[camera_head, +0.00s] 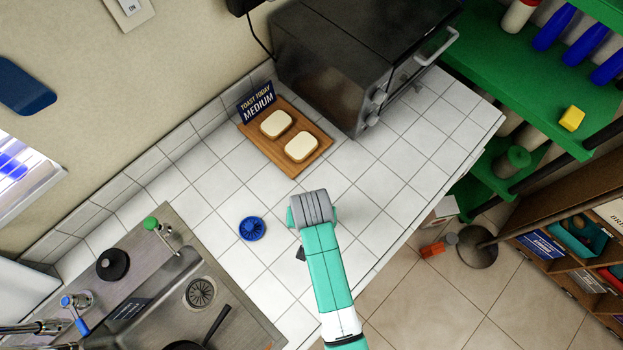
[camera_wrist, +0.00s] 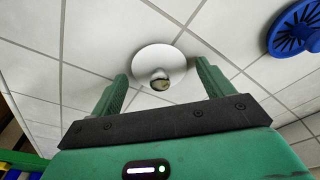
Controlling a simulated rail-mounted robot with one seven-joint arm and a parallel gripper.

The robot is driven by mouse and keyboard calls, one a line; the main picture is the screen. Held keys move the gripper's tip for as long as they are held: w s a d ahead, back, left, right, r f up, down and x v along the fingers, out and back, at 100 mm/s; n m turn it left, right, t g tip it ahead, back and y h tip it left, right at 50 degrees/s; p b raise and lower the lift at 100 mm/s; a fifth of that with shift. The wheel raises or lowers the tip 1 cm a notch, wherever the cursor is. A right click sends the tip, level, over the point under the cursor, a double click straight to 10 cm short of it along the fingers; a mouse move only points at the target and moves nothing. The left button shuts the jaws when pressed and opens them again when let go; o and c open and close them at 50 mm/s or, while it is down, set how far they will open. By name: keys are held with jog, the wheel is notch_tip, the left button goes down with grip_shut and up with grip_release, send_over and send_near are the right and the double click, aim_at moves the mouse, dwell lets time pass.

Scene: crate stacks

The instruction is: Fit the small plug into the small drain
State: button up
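A white disc with a shiny metal knob (camera_wrist: 170,58), which looks like the small plug, lies on the white tiled counter in the wrist view. My gripper (camera_wrist: 160,70) is open, with one green finger on each side of the disc in that view and nothing held. I cannot tell how high the fingers are above it. In the head view my arm's end hides the disc. A round slotted drain (camera_head: 201,292) sits in the metal sink, left of my arm; whether it is the small drain is unclear. A black round stopper (camera_head: 112,264) lies on the sink's ledge.
A blue slotted disc (camera_head: 252,228) lies on the counter between sink and arm; it also shows in the wrist view (camera_wrist: 292,32). A bread board (camera_head: 262,151) and a black oven (camera_head: 345,75) stand behind. A dark pan (camera_head: 214,328) is in the sink.

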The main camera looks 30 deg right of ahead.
jog(key=c, duration=0.9)
jog(key=shift+r, duration=0.15)
jog(key=shift+r, duration=0.25)
jog(key=r, duration=0.2)
jog(key=shift+s+a+r, duration=0.15)
jog(key=shift+s+r, duration=0.1)
jog(key=shift+r, duration=0.15)
jog(key=s+a, duration=0.2)
jog(key=s, duration=0.2)
jog(key=s+a+r+b, duration=0.1)
jog(key=s+a, duration=0.1)
jog(key=s, duration=0.3)
jog(key=s+a, duration=0.3)
jog(key=s, duration=0.1)
jog(key=shift+s+r, duration=0.25)
jog(key=shift+s, duration=0.1)
jog(key=shift+w, duration=0.1)
jog(key=w+a+r+n+p, duration=0.2)
jog(key=w+r, duration=0.2)
jog(key=w, duration=0.5)
jog(key=w+a+r+n+p, duration=0.3)
jog(key=w+r, duration=0.2)
jog(key=w, duration=0.4)
jog(key=shift+w+r+n+y+p, duration=0.3)
jog(key=shift+y+p, duration=0.05)
jog(key=shift+y, duration=0.05)
